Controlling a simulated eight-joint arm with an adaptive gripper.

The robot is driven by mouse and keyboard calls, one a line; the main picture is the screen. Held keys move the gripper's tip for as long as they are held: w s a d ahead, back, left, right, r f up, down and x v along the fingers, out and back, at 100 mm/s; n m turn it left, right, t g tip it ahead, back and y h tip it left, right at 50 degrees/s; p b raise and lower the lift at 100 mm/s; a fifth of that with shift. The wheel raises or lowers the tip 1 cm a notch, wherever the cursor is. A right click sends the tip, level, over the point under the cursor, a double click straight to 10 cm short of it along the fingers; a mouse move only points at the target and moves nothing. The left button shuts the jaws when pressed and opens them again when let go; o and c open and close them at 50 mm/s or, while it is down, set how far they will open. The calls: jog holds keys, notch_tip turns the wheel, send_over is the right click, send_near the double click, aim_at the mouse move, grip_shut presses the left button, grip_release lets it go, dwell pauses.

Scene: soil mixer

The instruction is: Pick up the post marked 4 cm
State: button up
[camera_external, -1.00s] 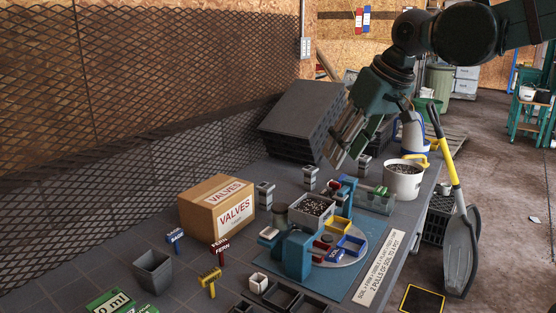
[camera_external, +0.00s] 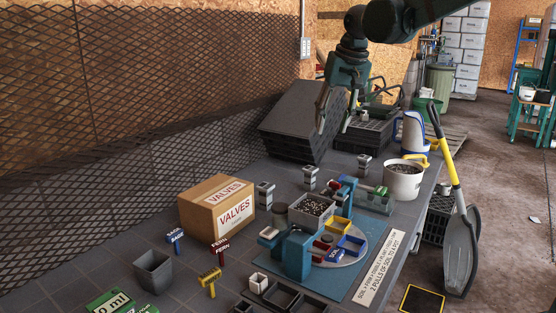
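Several small grey posts stand upright on the grey bench behind the blue mixer: one beside the cardboard box (camera_external: 265,194), one in the middle (camera_external: 310,178) and one farther right (camera_external: 364,166). Their markings are too small to read, so I cannot tell which is marked 4 cm. My gripper (camera_external: 333,126) hangs in the air in front of the dark stacked trays, above and between the middle and right posts in the picture. Its fingers are apart, point down and hold nothing.
The VALVES box (camera_external: 230,208) stands left of the posts. The blue mixer (camera_external: 297,252) and its soil-filled square pot (camera_external: 313,207) are in front. Stacked dark trays (camera_external: 297,125) lie behind. A white bucket (camera_external: 403,181) and a jug (camera_external: 414,132) stand at right.

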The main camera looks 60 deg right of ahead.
jog(key=w+d+f+m+g+p, duration=0.1)
jog(key=w+d+f+m, duration=0.15)
jog(key=d, duration=0.75)
jog(key=m+g+y+p, duration=0.1)
jog(key=m+g+p, duration=0.1)
jog(key=m+p, duration=0.35)
send_over(365, 157)
jog(key=shift+m, duration=0.4)
jog(key=f, duration=1.6)
jog(key=shift+w+a+f+b, duration=0.1)
jog(key=shift+w+a+b, duration=0.05)
jog(key=shift+w+b, duration=0.25)
jog(key=shift+s+d+f, duration=0.25)
jog(key=shift+d+f, duration=0.15)
jog(key=shift+d, duration=0.05)
jog(key=shift+f+b, duration=0.5)
jog(key=shift+f, duration=2.9)
